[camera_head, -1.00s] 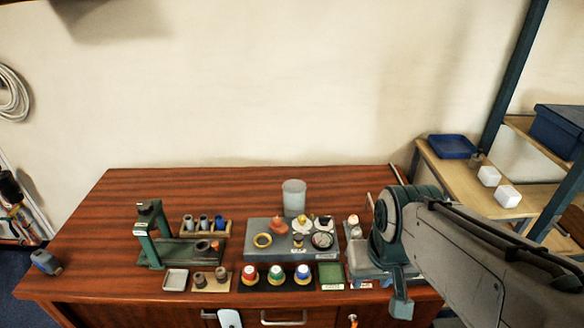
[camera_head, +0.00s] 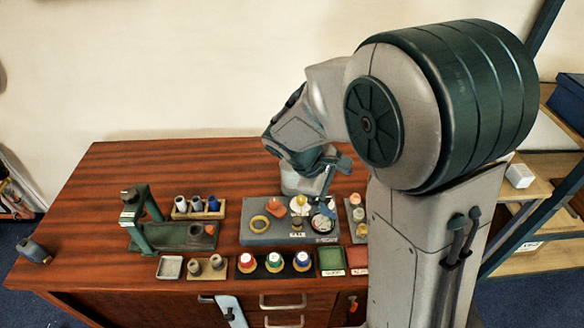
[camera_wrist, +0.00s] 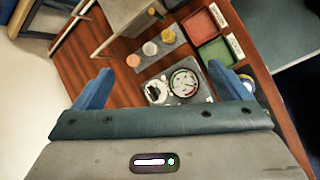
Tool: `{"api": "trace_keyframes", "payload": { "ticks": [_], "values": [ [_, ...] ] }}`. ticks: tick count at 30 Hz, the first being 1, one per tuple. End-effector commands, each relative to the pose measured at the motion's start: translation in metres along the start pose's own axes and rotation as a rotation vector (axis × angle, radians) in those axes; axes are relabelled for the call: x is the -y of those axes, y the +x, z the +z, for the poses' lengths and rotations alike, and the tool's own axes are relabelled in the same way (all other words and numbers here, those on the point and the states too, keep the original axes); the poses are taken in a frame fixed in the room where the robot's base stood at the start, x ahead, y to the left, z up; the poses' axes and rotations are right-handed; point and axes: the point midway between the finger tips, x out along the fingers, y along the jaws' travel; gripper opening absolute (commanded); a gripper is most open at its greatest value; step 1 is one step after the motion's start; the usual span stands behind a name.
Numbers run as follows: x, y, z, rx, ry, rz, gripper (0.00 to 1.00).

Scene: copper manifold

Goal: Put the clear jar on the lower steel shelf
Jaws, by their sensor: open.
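The clear jar (camera_head: 291,181) stands on the wooden bench behind the grey parts tray, partly covered by my arm in the head view. I cannot make it out in the wrist view. My gripper (camera_head: 331,180) is over the tray area, just right of the jar. In the wrist view my gripper (camera_wrist: 165,85) has its two blue fingers wide apart, with nothing between them. A shelf unit stands at the right, with pale boards on dark posts. Its lower board (camera_head: 530,258) is partly hidden by my arm.
The grey tray (camera_head: 262,238) holds a yellow ring and small parts. A green press (camera_head: 140,222) stands at the left. Colored-top pots (camera_head: 274,262) line the front. The bench's back left is clear.

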Motion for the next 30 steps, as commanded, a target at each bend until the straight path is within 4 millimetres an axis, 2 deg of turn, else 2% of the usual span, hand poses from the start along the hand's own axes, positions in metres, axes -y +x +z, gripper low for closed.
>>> {"api": "trace_keyframes", "payload": {
  "ticks": [1,8,12,16,19,23,26,30],
  "values": [
    [-0.004,-0.001,-0.018,0.04,-0.101,0.052,0.96],
    [-0.015,-0.004,-0.101,0.217,-0.526,0.323,0.96],
    [-0.01,-0.011,-0.152,0.324,-0.753,0.494,0.96],
    [-0.002,-0.018,-0.191,0.404,-0.906,0.624,0.96],
    [0.004,-0.022,-0.21,0.444,-0.981,0.691,0.96],
    [0.006,-0.022,-0.221,0.471,-1.024,0.733,0.96],
    [-0.003,-0.015,-0.222,0.477,-1.031,0.739,0.96],
    [-0.024,0.004,-0.221,0.476,-1.029,0.736,0.96]
  ]
}}
